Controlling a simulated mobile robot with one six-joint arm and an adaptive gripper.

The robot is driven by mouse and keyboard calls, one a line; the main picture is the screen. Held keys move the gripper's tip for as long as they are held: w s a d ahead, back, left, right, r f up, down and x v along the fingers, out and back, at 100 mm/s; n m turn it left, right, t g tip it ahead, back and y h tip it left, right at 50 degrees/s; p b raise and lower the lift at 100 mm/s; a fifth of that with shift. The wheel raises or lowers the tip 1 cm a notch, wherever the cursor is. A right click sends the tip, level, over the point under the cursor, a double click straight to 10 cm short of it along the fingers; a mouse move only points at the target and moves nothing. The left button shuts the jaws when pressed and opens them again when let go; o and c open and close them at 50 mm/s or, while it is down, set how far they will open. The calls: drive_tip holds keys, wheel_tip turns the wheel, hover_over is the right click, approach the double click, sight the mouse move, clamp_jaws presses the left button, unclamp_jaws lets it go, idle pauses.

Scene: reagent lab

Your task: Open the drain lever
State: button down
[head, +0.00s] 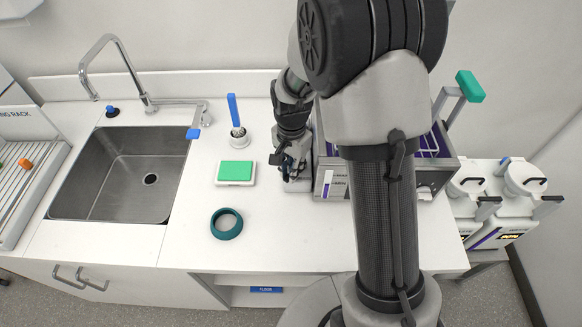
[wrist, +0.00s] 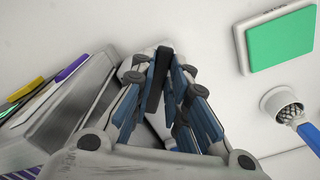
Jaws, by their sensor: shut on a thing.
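The steel bath (head: 329,184) stands on the counter right of centre, partly hidden behind my arm. Its side wall also shows at the left of the wrist view (wrist: 62,122). My gripper (head: 290,171) is low beside the bath's left end, its fingers pointing at the counter. In the wrist view my gripper (wrist: 177,62) has its blue and black fingers drawn close together next to the bath wall. It is shut on a small part there, which I take to be the drain lever. The fingers hide most of it, so its angle cannot be told.
A green-topped pad (head: 236,171), a white pot with a blue-handled brush (head: 233,104) and a teal ring (head: 227,223) stand left of my gripper. The sink (head: 120,172) is further left. White containers (head: 508,212) stand at the right. The counter's front is clear.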

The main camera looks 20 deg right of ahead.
drive_tip(key=c, duration=1.6)
unclamp_jaws()
drive_tip(key=shift+o, duration=0.2)
wheel_tip(320, 180, up, 12)
drive_tip(key=s+r+n+t, duration=0.2)
drive_tip(key=s+r+n, duration=0.3)
drive_tip(key=s+r, duration=0.5)
drive_tip(key=s+a+n+t, duration=0.1)
drive_tip(key=s+n, duration=0.5)
drive_tip(key=s, duration=0.7)
drive_tip(key=shift+t+b, duration=0.4)
drive_tip(key=shift+t, duration=0.4)
